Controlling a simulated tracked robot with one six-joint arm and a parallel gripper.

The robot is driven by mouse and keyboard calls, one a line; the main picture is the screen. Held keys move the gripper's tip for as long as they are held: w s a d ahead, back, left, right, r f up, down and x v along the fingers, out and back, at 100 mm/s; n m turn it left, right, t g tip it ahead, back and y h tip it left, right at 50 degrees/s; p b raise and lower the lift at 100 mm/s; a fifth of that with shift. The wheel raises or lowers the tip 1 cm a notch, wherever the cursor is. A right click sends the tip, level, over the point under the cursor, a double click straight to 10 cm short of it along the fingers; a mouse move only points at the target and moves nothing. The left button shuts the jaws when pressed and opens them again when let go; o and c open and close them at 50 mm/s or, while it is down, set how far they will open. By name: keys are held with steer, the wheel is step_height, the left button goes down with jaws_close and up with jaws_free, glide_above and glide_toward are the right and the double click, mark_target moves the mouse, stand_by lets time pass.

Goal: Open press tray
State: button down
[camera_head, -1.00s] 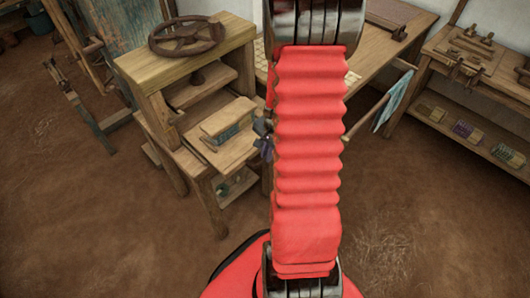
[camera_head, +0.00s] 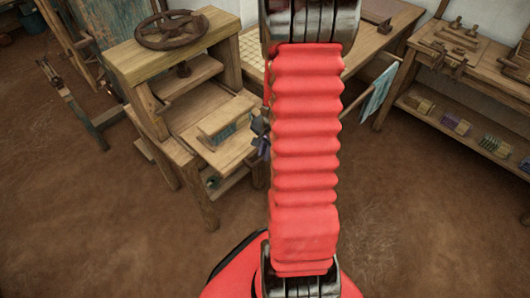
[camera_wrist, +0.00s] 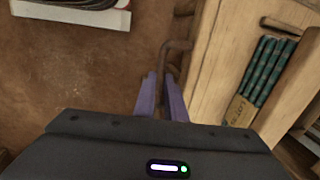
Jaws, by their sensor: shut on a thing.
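The wooden press (camera_head: 153,70) stands left of centre in the head view, with a dark wheel on top. Its press tray (camera_head: 232,152) sticks out of the front toward the right, partly pulled out. On the tray is a wooden box holding teal items (camera_wrist: 266,68). In the wrist view a dark metal handle (camera_wrist: 177,44) is fixed to the tray's edge. My gripper (camera_wrist: 162,82) has its two purple fingers at the handle, shut on it. In the head view my gripper is mostly hidden behind my red arm.
A shelf bench (camera_head: 462,62) with tools and small bundles stands at the right. A light blue cloth (camera_head: 378,92) hangs on a rod behind my arm. A table (camera_head: 385,35) stands behind. Brown floor in front of the press is clear.

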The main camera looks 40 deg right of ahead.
steer(key=c, duration=1.8)
jaws_free()
steer(key=r, duration=0.4)
steer(key=s+r, duration=0.1)
steer(key=r, duration=0.4)
steer(key=s+r, duration=0.1)
steer(key=r, duration=0.3)
steer(key=shift+s+r, duration=0.25)
